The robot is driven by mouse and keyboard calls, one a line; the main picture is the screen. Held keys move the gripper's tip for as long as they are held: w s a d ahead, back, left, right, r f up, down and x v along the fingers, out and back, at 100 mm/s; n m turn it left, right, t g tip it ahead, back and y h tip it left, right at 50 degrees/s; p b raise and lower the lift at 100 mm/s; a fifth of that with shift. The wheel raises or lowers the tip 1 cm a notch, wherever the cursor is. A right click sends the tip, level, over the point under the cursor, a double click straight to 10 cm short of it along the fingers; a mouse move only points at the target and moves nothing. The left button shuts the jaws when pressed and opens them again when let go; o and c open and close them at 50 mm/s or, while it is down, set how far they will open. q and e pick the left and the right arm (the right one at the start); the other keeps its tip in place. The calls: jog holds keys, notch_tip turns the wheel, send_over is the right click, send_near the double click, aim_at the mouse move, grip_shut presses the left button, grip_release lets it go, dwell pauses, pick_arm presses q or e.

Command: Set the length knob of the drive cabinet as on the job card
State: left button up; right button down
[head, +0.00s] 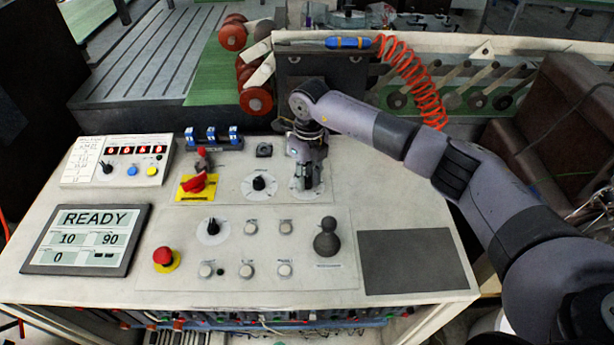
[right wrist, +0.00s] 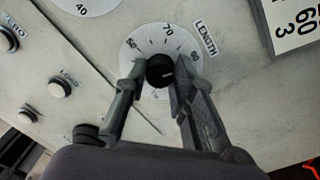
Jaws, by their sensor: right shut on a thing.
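The black length knob (right wrist: 160,71) sits on a white dial (right wrist: 150,42) marked LENGTH in the right wrist view, with 70 near its top. Its pointer is too unclear to read. My right gripper (right wrist: 158,80) has one finger on each side of the knob and is shut on it. In the head view my right gripper (head: 306,180) points down over that dial (head: 293,188) and hides the knob. A white card (head: 93,160) with small unreadable lines lies at the panel's left. My left gripper is not in view.
A second black knob (head: 260,183) stands just left of the gripper. A red switch (head: 196,181) on a yellow plate, a red stop button (head: 163,257) and a dark joystick (head: 326,238) rise from the panel. The display (head: 85,240) reads READY, 10, 90 and 0.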

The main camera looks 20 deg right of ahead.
jog(key=shift+f+n+b, duration=0.1)
jog(key=shift+n+b, duration=0.3)
jog(key=shift+b, duration=0.15)
jog(key=n+b, duration=0.5)
jog(key=b, duration=0.2)
jog(key=shift+w+f+n, duration=0.1)
jog(key=shift+n, duration=0.3)
jog(key=n+b, duration=0.3)
jog(key=shift+n, duration=0.3)
jog(key=n+b, duration=0.2)
jog(key=n, duration=0.1)
jog(key=shift+n, duration=0.3)
jog(key=shift+r+n+h+b, duration=0.15)
jog(key=shift+n+b, duration=0.2)
jog(key=shift+n, duration=0.6)
jog(key=shift+r+n+h+b, duration=0.15)
jog(key=shift+n+b, duration=0.15)
jog(key=shift+n, duration=0.65)
jog(key=c, duration=1.3)
grip_release()
jog(key=shift+c, duration=0.2)
